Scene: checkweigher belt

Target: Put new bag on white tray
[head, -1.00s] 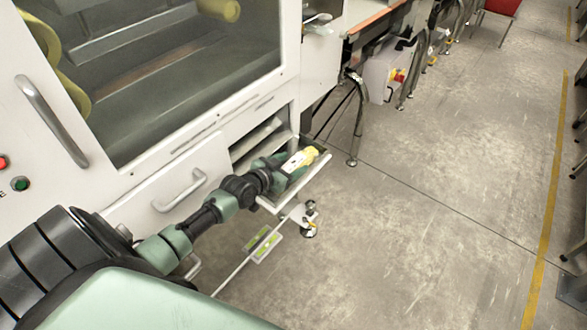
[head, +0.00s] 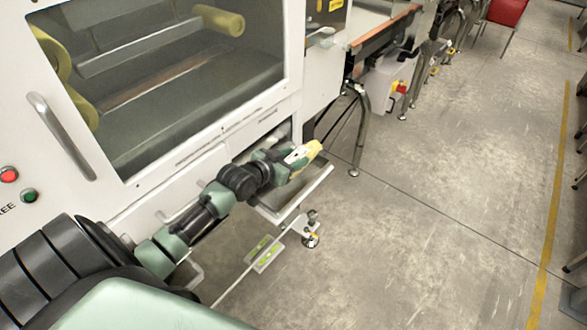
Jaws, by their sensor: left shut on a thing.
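A yellow bag (head: 309,149) with a white patch is in my left gripper (head: 293,158), which is shut on it. The gripper and bag are above the open white-rimmed tray (head: 312,186) that juts out from the machine's lower front. The bag's tip points up and to the right. My right gripper is not in view.
The white machine (head: 225,135) with its dark window stands on the left. Below the tray are a thin rail, flat green-marked pieces (head: 265,251) and a metal foot (head: 311,237). Conveyor legs (head: 361,130) stand behind. The concrete floor (head: 420,210) on the right is open.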

